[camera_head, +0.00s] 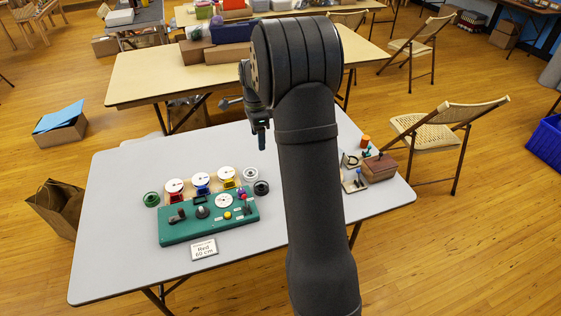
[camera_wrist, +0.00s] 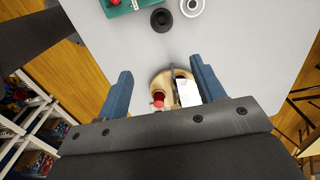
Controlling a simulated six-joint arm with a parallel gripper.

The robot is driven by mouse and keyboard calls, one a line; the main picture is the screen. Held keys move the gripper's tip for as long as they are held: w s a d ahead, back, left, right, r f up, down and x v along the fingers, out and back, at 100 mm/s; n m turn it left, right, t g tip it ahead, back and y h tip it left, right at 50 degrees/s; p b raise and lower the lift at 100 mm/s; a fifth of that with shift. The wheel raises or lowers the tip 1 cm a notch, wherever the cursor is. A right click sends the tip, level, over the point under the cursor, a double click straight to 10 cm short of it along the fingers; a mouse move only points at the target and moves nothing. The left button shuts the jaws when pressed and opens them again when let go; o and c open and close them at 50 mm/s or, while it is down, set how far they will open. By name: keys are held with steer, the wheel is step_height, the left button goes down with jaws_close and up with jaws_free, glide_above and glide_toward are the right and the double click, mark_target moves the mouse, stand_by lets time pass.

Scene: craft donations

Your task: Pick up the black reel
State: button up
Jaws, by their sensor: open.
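The black reel (camera_head: 261,187) lies on the grey table, just right of the green panel's far right corner and in front of a white reel (camera_head: 250,174). In the wrist view the black reel (camera_wrist: 161,20) shows at the top, apart from the fingers, with the white reel (camera_wrist: 192,6) to its right. My gripper (camera_head: 261,136) is above the table's far side, behind the reels. The wrist view shows its two blue fingers (camera_wrist: 160,68) spread open, with no reel between them.
A sign (camera_head: 204,249) stands in front. A round wooden piece (camera_wrist: 160,84) with a red knob shows beyond my fingers. A brown box (camera_head: 380,168) sits right.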

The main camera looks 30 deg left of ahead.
steer(key=n, duration=2.5)
glide_above(262, 185)
steer(key=s, duration=0.1)
steer(key=f, duration=1.8)
steer(key=shift+s+d+f, duration=0.2)
steer(key=shift+d+f, duration=0.05)
steer(key=shift+d, duration=0.1)
steer(key=shift+w+f, duration=0.15)
steer(key=shift+f, duration=2.55)
steer(key=shift+c, duration=0.4)
steer(key=c, duration=0.6)
